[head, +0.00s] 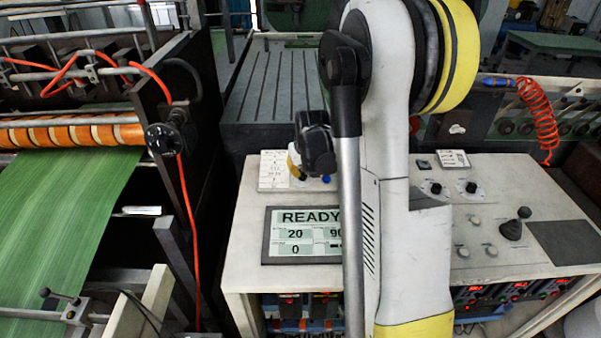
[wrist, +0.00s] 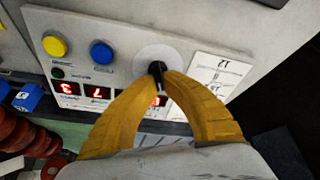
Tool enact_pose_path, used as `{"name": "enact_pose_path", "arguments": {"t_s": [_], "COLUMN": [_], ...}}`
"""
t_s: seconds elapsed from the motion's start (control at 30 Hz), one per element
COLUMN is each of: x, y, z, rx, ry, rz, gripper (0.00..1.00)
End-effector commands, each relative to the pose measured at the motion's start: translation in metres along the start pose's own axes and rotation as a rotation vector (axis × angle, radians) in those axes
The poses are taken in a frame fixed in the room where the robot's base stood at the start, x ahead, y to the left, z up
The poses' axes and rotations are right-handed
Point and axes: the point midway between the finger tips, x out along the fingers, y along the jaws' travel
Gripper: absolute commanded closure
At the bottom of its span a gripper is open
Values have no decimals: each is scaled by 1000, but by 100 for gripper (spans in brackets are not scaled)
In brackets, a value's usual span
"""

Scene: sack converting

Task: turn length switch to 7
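The rotary switch, a black knob on a round white plate (wrist: 150,58), is on the light panel in the wrist view. I cannot read its pointer position or any scale on the plate. My gripper (wrist: 160,72) has its two yellow fingers closed in around the black knob, with the tips at its sides. In the head view my gripper (head: 295,165) is down at the back of the console, partly hidden by my arm, and the knob is hidden. A printed card (wrist: 207,82) beside the switch appears upside down in the wrist view.
A yellow button (wrist: 55,46) and a blue button (wrist: 102,53) are beside the switch. Red digit displays (wrist: 97,92) lie near the fingers, one partly covered. The console screen (head: 290,235) reads READY. Green sheet (head: 65,220) runs through the machine at left. A joystick (head: 513,228) stands at right.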

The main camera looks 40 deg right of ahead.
Motion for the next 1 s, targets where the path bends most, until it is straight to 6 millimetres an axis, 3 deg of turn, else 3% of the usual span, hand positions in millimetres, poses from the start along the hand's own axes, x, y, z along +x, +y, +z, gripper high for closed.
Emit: {"name": "enact_pose_path", "arguments": {"t_s": [1.0], "x": [0], "y": [8], "z": [5], "rx": [919], "ry": [-2], "rz": [217], "gripper": [100]}}
